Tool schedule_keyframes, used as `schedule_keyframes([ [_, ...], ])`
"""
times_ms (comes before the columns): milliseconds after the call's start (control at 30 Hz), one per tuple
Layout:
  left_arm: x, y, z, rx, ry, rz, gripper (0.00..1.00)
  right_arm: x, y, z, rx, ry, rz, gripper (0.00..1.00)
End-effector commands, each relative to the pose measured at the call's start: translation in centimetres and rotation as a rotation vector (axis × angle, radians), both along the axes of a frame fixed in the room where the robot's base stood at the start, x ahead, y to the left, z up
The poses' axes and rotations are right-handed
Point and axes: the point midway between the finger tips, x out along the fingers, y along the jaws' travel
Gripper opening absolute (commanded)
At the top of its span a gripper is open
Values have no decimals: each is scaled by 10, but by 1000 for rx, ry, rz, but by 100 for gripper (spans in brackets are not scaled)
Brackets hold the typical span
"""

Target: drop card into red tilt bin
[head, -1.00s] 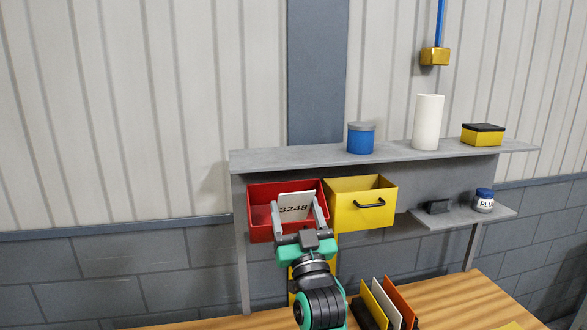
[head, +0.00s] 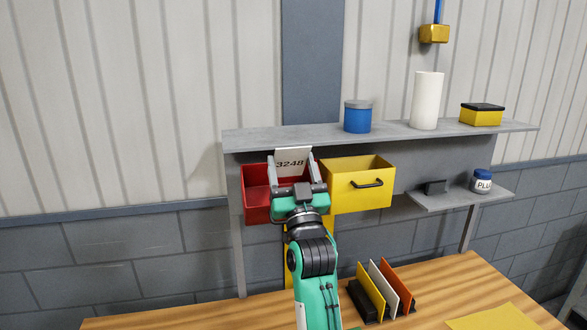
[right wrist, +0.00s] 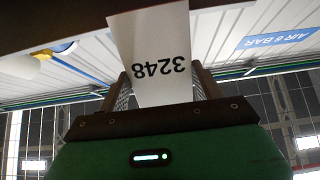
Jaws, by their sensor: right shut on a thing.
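My right gripper (head: 291,172) is shut on a white card (head: 292,157) printed 3248. The card is upright between the fingers, in front of the red tilt bin (head: 257,206) or above its opening; I cannot tell exactly how deep it is. The bin hangs open under the grey shelf, and my gripper covers its right part. In the right wrist view the card (right wrist: 150,50) stands out past the fingers, its number upside down. My left gripper is not in view.
A yellow bin (head: 358,195) with a dark handle adjoins the red bin on the right. The grey shelf (head: 280,138) lies just above. A rack with yellow, white and orange cards (head: 390,283) stands on the wooden table (head: 250,312). A blue tin (head: 358,118) stands on the shelf.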

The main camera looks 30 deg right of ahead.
Motion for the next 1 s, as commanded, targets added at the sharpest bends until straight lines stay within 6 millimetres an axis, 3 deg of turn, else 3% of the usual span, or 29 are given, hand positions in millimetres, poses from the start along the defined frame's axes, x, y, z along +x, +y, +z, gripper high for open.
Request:
schedule_keyframes([
  [700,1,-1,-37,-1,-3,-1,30,35,-9,-48,0,2,1,35],
  [1000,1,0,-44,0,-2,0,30,44,-11,-58,0,0,0,35],
])
